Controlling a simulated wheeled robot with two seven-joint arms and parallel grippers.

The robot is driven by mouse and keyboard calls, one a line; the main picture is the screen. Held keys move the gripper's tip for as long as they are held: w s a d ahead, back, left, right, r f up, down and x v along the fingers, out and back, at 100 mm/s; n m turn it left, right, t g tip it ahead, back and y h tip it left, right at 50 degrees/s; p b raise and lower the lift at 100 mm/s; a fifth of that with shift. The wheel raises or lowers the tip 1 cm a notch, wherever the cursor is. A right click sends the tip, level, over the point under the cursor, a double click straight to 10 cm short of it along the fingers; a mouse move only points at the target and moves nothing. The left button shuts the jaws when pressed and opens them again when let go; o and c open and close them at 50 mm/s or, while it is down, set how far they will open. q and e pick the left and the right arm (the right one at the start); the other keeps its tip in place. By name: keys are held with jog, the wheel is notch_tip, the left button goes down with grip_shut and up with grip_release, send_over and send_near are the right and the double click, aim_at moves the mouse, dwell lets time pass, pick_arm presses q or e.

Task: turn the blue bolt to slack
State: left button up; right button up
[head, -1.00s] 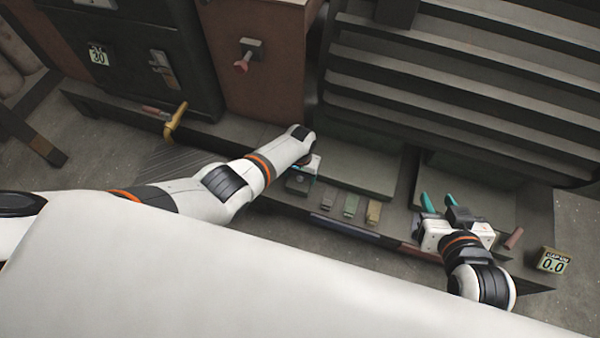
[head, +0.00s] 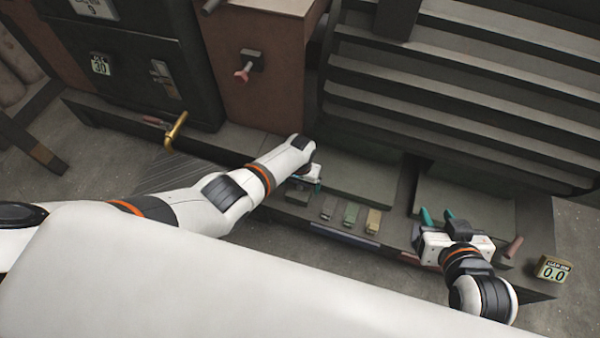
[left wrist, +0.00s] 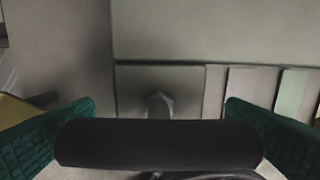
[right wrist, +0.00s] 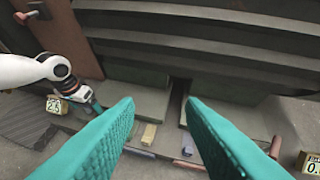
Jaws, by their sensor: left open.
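My left gripper (head: 306,184) is low over a dark block (head: 297,197) at the left end of a row of small blocks. In the left wrist view its teal fingers (left wrist: 160,130) are wide apart. A small grey bolt-like knob (left wrist: 158,104) shows between them on a square grey-green block (left wrist: 135,80); no blue shows on it. A dark cylinder (left wrist: 158,143) crosses in front of both fingers and hides what lies below. I cannot tell what it is. My right gripper (head: 437,217) is open and empty above the right of the bench.
A blue bar (head: 345,235) and a red bar (head: 410,258) lie along the bench's front edge. A display (head: 553,269) reads 0.0; another (right wrist: 57,105) seems to read 2.5. A yellow bent handle (head: 175,130) stands at the left. Dark slats (head: 470,100) rise behind the bench.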

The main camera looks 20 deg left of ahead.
pick_arm(q)
notch_tip(320, 180, up, 3)
jog(key=shift+r+p, duration=0.1)
jog(key=shift+p, duration=1.05)
notch_tip(320, 180, up, 3)
jog(key=shift+p, duration=1.2)
pick_arm(e)
jog(key=s+d+f+g+h, duration=0.2)
jog(key=s+d+g, duration=0.2)
jog(key=s+g, duration=0.45)
pick_arm(q)
notch_tip(320, 180, up, 5)
jog(key=p, duration=0.3)
jog(key=shift+r, duration=0.25)
pick_arm(e)
jog(key=s+x, duration=0.2)
jog(key=x, duration=0.9)
jog(key=shift+s+a+f+t, duration=0.3)
jog(key=shift+a+f+t, duration=0.05)
jog(key=shift+a+f, duration=0.1)
